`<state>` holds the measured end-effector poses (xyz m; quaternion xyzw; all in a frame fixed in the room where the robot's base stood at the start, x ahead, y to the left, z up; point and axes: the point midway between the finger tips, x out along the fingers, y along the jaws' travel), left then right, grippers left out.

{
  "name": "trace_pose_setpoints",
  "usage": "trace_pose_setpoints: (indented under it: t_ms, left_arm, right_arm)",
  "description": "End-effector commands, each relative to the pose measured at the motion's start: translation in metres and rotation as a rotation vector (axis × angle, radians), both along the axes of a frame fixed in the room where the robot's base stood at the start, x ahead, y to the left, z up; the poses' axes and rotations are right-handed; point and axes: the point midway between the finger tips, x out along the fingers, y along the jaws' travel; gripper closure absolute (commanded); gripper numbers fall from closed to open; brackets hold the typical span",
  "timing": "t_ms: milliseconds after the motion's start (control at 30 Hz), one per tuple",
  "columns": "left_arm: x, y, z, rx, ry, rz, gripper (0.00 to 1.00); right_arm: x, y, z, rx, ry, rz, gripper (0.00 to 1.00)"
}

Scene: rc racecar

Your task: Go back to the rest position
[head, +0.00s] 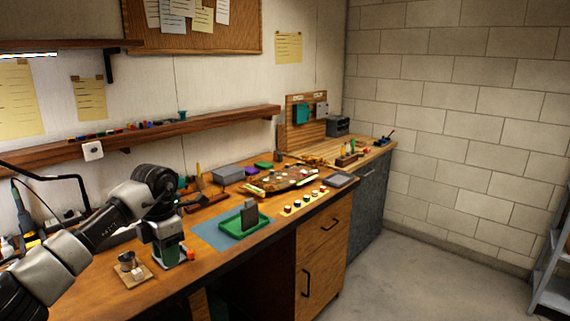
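My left arm reaches in from the lower left over the workbench (110,285). Its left gripper (170,258) hangs down over the front part of the bench, just left of the blue mat (207,236). Its fingertips are small and dark here, and I cannot tell whether they are open or hold anything. A green tray (238,228) with a dark upright piece (249,213) in it sits on the mat, apart from the gripper to its right. My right gripper is not in view.
A small wooden board (133,280) with a metal cup (127,261) lies left of the gripper. A row of small coloured knobs (306,198) and a grey box (228,174) are farther right. A shelf (210,122) runs above the bench.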

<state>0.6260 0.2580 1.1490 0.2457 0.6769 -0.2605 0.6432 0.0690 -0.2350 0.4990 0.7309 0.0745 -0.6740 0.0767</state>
Motion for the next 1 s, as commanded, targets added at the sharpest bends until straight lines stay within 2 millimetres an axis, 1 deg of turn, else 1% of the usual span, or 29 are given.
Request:
trace_pose_setpoints:
  t_ms: [233, 367, 533, 633, 667, 733, 767, 800, 867, 900, 967, 1000]
  left_arm:
    - [0.000, -0.030, -0.039, -0.176, 0.024, 0.010, 0.66]
    - [-0.001, -0.054, -0.069, -0.321, 0.044, 0.039, 0.66]
    - [-0.007, -0.096, -0.116, -0.588, 0.088, 0.138, 0.66]
    - [-0.013, -0.123, -0.150, -0.791, 0.128, 0.264, 0.66]
    - [-0.015, -0.131, -0.162, -0.861, 0.145, 0.319, 0.66]
    - [-0.019, -0.147, -0.192, -1.034, 0.184, 0.490, 0.66]
    - [-0.021, -0.152, -0.206, -1.108, 0.201, 0.583, 0.66]
    - [-0.023, -0.156, -0.225, -1.198, 0.223, 0.716, 0.66]
    - [-0.029, -0.155, -0.257, -1.310, 0.256, 0.938, 0.66]
    - [-0.034, -0.150, -0.282, -1.369, 0.273, 1.102, 0.66]
    - [-0.047, -0.139, -0.323, -1.427, 0.297, 1.363, 0.66]
    - [-0.058, -0.130, -0.349, -1.447, 0.309, 1.533, 0.66]
  right_arm:
    - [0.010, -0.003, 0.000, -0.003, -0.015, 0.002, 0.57]
    - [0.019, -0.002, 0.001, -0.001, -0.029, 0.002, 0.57]
    - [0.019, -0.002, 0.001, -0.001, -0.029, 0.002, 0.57]
    - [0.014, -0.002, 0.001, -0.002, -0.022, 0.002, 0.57]
    - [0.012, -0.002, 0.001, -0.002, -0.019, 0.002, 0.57]
    - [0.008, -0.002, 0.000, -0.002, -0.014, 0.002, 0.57]
    - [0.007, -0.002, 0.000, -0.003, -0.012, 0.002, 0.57]
    - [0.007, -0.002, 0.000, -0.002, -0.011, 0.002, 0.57]
    - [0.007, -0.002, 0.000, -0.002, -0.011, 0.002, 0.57]
    - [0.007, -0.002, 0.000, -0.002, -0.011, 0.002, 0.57]
    - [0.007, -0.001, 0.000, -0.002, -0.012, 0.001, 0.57]
    - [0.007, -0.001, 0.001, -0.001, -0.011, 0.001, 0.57]
